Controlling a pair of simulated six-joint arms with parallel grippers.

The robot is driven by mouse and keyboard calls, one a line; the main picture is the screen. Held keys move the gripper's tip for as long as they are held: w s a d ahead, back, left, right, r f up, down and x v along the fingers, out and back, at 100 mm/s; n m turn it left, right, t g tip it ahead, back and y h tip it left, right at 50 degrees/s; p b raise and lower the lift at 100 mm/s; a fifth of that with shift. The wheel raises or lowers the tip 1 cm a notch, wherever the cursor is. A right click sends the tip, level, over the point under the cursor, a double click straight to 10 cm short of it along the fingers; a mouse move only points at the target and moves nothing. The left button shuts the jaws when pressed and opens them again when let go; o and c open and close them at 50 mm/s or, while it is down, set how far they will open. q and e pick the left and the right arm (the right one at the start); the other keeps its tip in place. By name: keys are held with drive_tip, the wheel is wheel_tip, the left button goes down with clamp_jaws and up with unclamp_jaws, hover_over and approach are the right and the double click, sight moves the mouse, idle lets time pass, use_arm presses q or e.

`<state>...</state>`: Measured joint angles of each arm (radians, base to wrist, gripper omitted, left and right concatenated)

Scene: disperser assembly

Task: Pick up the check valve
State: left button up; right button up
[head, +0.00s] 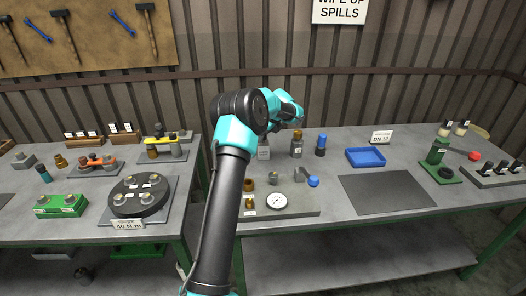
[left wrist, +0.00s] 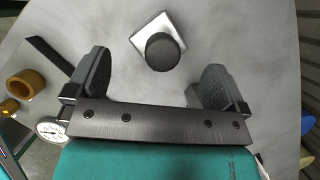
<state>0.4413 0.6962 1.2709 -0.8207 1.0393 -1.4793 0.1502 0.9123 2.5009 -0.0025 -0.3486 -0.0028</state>
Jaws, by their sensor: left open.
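My left gripper (head: 292,118) is above the back of the right-hand table. In the left wrist view my left gripper (left wrist: 155,88) is open and empty. A dark round-topped part (left wrist: 163,52) on a pale square base shows from above between and beyond the fingers, touching neither. I cannot tell for sure which part is the check valve. Brass parts (head: 248,203), a dial gauge (head: 276,202) and a blue-handled valve (head: 312,181) stand on a grey board. In the wrist view a brass ring (left wrist: 25,83) and the gauge (left wrist: 50,129) are at left.
A brown bottle (head: 296,146) and a blue one (head: 321,146) stand near the gripper. A blue tray (head: 366,157) and a dark mat (head: 388,194) lie to the right. A green press (head: 438,160) stands farther right. The left table holds several other parts.

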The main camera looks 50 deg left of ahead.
use_arm(q)
drive_tip(key=x, duration=0.5)
drive_tip(key=shift+c, duration=0.2)
drive_tip(key=shift+r, duration=0.1)
drive_tip(key=c, duration=1.5)
drive_tip(key=shift+o, duration=0.2)
drive_tip(key=shift+r, duration=0.1)
wheel_tip(320, 180, up, 18)
idle(0.4)
